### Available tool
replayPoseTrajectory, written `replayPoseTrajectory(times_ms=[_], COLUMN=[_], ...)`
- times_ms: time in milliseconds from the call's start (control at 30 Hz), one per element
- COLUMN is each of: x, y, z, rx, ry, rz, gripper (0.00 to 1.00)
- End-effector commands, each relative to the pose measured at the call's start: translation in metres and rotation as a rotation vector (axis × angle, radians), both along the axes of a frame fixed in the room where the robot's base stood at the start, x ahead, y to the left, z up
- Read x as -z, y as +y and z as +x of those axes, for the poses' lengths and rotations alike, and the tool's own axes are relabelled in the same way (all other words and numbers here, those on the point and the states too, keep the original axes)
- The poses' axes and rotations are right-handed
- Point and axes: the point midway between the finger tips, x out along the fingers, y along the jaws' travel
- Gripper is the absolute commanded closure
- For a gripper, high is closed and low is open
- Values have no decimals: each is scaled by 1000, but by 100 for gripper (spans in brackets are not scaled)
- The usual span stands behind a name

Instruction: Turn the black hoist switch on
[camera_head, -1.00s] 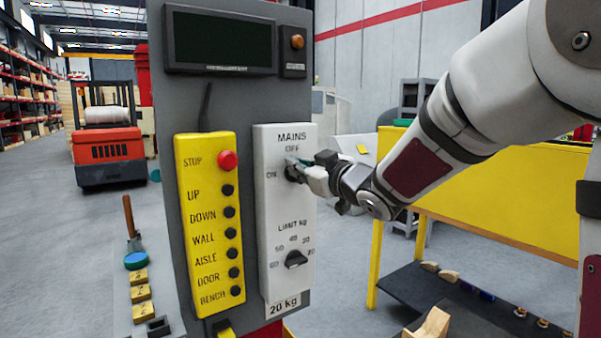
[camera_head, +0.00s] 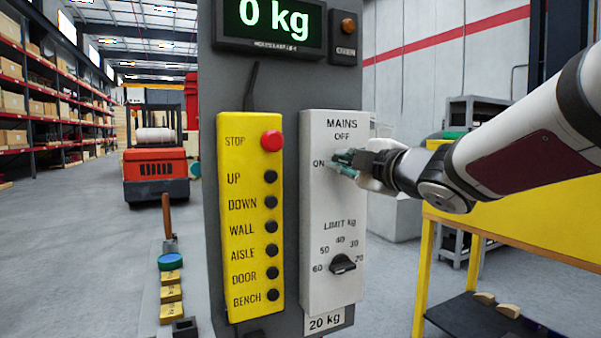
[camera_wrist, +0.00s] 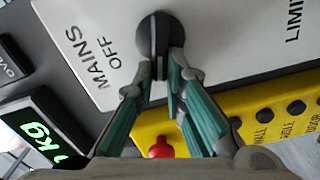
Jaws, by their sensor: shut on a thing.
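The black mains switch (camera_wrist: 154,32) is a round knob with a handle, on the white panel (camera_head: 315,210) marked MAINS, OFF and ON. In the wrist view the handle points down the picture, which is the ON side; the ON label is hidden there. My gripper (camera_wrist: 160,75) is shut on the handle, a teal-padded finger on each side. In the head view my gripper (camera_head: 345,160) reaches in from the right, beside the ON label, and covers the knob. The display (camera_head: 270,24) above is lit and reads 0 kg in green.
A yellow button box (camera_head: 236,180) with a red STOP button (camera_head: 271,141) and several black buttons stands left of the panel. A black limit knob (camera_head: 343,264) sits below my gripper. A yellow bench (camera_head: 520,222) stands at the right.

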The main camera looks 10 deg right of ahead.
Motion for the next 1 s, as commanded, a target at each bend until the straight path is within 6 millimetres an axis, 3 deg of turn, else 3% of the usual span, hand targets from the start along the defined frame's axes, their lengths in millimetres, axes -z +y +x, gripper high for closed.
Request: replayPoseTrajectory(times_ms=[400,967,1000], x=[6,7,7], y=[2,2,2], z=[0,0,0], rx=[-1,-2,-2], ry=[-59,-65,-65], rz=[-184,-209,-209], gripper=[100,100,82])
